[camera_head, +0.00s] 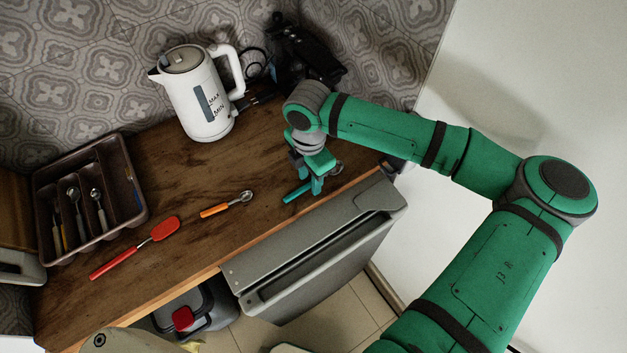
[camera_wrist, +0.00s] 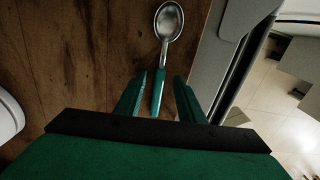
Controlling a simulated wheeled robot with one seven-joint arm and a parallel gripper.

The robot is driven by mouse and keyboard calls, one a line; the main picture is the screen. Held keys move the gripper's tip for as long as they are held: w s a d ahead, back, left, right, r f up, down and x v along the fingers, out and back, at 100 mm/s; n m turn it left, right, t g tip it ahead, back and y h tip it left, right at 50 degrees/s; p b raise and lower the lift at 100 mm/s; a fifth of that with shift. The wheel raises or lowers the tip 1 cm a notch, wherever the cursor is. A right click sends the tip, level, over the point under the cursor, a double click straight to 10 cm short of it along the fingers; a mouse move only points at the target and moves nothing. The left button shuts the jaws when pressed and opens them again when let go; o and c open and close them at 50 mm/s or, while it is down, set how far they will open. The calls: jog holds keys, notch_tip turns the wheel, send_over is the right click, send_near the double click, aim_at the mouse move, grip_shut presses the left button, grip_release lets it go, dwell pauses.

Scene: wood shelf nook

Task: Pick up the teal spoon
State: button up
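The teal spoon (camera_wrist: 158,87) lies on the wooden counter near its front edge, with a metal bowl and a teal handle. In the head view its teal handle (camera_head: 297,192) shows to the left of my gripper (camera_head: 317,176), and its bowl is partly hidden behind the fingers. In the wrist view my gripper (camera_wrist: 160,97) is open, with one finger on each side of the handle and a gap on both sides. I cannot tell how far above the counter the fingertips are.
An orange-handled spoon (camera_head: 228,204) and a red spatula (camera_head: 137,247) lie to the left on the counter (camera_head: 185,180). A cutlery tray (camera_head: 127,203) stands at far left, a white kettle (camera_head: 197,95) at the back. A grey open door panel (camera_head: 318,250) lies along the counter's front.

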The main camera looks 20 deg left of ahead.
jog(key=shift+f, duration=0.1)
grip_shut()
